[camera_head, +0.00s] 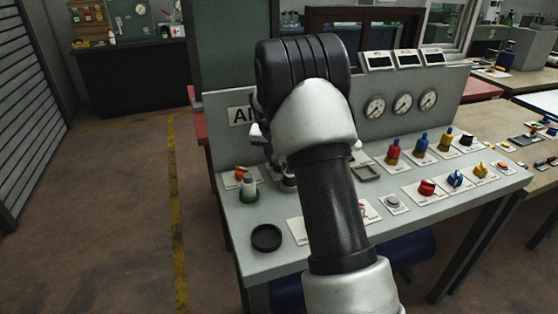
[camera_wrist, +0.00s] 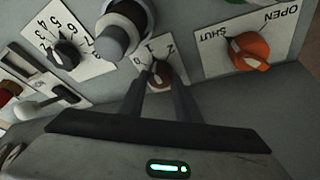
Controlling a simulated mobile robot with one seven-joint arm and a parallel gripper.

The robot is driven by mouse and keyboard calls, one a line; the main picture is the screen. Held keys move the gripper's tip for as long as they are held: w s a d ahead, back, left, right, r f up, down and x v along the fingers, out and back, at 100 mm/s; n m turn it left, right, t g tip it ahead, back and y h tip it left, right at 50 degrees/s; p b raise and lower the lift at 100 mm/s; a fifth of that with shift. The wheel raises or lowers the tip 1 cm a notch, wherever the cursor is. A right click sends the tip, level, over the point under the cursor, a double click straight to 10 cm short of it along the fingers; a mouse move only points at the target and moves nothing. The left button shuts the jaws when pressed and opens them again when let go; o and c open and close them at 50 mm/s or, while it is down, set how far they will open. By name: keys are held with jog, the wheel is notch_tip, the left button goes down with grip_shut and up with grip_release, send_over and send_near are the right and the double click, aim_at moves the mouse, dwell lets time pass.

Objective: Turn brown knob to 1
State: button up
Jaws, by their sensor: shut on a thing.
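The brown knob (camera_wrist: 161,76) sits on a white plate with a 1 and a 2 at its far edge, in the wrist view. My gripper (camera_wrist: 161,84) is shut on this knob, one dark finger on each side. I cannot tell for sure which number the knob points to. In the head view my arm hides the knob and the fingers.
In the wrist view, an orange OPEN/SHUT knob (camera_wrist: 250,52) is right of my gripper. A black numbered knob (camera_wrist: 67,54) and a white-tipped lever (camera_wrist: 27,110) are left. A round dark-and-white control (camera_wrist: 122,27) stands close beyond. Gauges (camera_head: 402,103) stand on the panel's back.

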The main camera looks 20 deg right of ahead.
jog(key=o, duration=1.1)
jog(key=shift+c, duration=0.2)
jog(key=p+v, duration=0.1)
jog(key=v, duration=1.6)
jog(key=shift+r, duration=0.2)
